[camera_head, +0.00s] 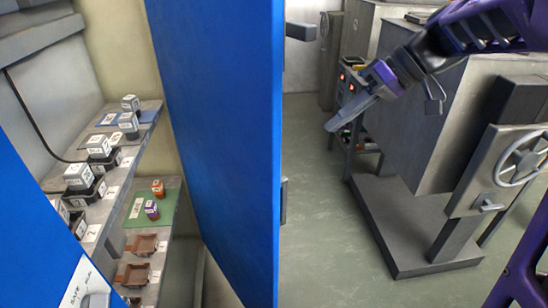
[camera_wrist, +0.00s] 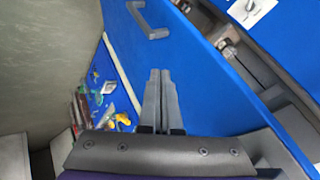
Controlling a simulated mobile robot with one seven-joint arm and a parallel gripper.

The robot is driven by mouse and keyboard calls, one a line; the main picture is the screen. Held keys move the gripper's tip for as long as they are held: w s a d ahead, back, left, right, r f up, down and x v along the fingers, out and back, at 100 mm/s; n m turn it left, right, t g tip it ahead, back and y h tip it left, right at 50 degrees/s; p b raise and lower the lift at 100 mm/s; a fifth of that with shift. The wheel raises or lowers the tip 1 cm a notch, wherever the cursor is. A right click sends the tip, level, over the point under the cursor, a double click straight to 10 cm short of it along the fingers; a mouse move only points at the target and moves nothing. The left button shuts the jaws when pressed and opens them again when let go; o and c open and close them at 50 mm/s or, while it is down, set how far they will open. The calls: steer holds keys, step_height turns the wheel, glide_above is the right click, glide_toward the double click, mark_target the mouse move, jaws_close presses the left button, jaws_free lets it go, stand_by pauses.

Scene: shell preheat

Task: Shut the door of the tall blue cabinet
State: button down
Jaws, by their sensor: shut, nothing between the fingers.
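The tall blue cabinet's door (camera_head: 222,130) stands open in the head view, its inner side toward me, with the lit shelves to its left uncovered. A grey handle (camera_head: 300,31) juts out past the door's right edge. My gripper (camera_head: 335,122) is to the right of the door, apart from it in the picture, with its fingers pointing down and left. In the wrist view my gripper (camera_wrist: 160,75) has its fingers together and empty, in front of a blue panel (camera_wrist: 195,85) with a grey bar handle (camera_wrist: 148,21). Whether the fingertips touch the panel I cannot tell.
Cabinet shelves (camera_head: 150,112) hold small labelled boxes and brown trays. A blue panel (camera_head: 35,235) with a white label fills the lower left. A grey machine with a handwheel (camera_head: 522,157) stands at right on a dark base (camera_head: 400,250). Green floor (camera_head: 318,235) is clear between.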

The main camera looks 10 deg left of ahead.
steer(key=s+a+f+n+h, duration=0.1)
steer(key=s+a+f, duration=0.2)
steer(key=a+f, duration=0.6)
steer(key=shift+s+a+f+n+b, duration=0.3)
steer(key=shift+s+b, duration=0.1)
steer(key=shift+a, duration=0.1)
